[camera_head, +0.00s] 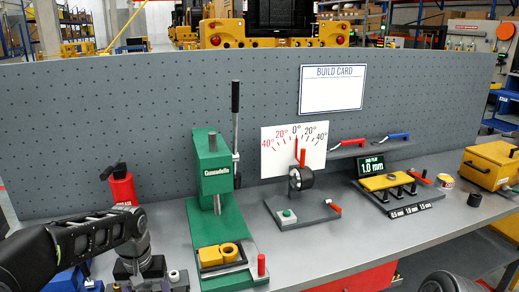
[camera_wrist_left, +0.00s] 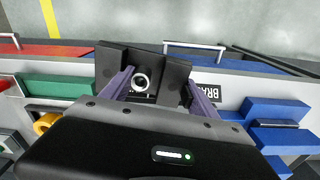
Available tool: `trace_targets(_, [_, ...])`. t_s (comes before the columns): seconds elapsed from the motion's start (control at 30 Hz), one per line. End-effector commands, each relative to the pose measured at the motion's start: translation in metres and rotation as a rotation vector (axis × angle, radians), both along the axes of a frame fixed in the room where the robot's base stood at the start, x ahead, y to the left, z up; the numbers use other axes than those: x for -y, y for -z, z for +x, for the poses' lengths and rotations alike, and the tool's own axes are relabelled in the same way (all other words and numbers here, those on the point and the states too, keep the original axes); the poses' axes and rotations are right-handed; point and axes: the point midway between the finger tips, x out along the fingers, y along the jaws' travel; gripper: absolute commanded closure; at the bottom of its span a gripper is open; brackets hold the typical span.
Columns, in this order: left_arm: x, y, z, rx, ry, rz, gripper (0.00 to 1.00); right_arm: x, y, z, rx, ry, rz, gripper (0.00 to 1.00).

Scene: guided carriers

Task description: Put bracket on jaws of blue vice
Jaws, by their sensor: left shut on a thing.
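My left gripper (camera_wrist_left: 155,88) has purple fingers, and they are shut on a dark angled bracket (camera_wrist_left: 172,72) in the left wrist view. A bright metal ring shows in the middle of the dark shape; whether it belongs to the bracket or lies behind it I cannot tell. In the head view my left arm reaches down at the lower left, and its fingers are mostly hidden. The blue vice (camera_wrist_left: 275,110) is to the right of the gripper in the left wrist view, apart from the bracket. Its blue edge also shows in the head view (camera_head: 66,281). My right gripper is not in view.
A green press (camera_head: 213,190) with a yellow part at its base stands right of my left arm. A red bottle (camera_head: 121,186) stands behind the arm. A dial gauge stand (camera_head: 300,205) is farther right. The pegboard (camera_head: 420,85) closes the bench's back.

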Motion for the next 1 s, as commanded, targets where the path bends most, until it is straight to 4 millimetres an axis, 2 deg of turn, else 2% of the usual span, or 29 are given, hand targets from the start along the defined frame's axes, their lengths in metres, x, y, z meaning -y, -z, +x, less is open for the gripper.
trace_targets(0.03, [0.017,0.004,0.002,-0.004,0.038,-0.001,1.00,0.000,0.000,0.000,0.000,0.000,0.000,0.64])
trace_targets(0.1, [0.039,0.010,0.003,-0.011,0.086,-0.001,1.00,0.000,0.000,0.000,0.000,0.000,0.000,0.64])
trace_targets(0.2, [0.064,0.016,0.003,-0.023,0.143,0.000,1.00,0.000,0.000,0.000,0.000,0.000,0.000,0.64])
trace_targets(0.3, [0.080,0.017,0.003,-0.027,0.176,0.001,1.00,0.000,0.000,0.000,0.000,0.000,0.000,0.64])
trace_targets(0.43, [0.085,0.016,0.003,-0.024,0.187,0.002,1.00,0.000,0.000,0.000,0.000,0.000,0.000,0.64])
trace_targets(1.0, [0.085,0.016,0.003,-0.021,0.188,0.001,1.00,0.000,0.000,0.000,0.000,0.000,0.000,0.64])
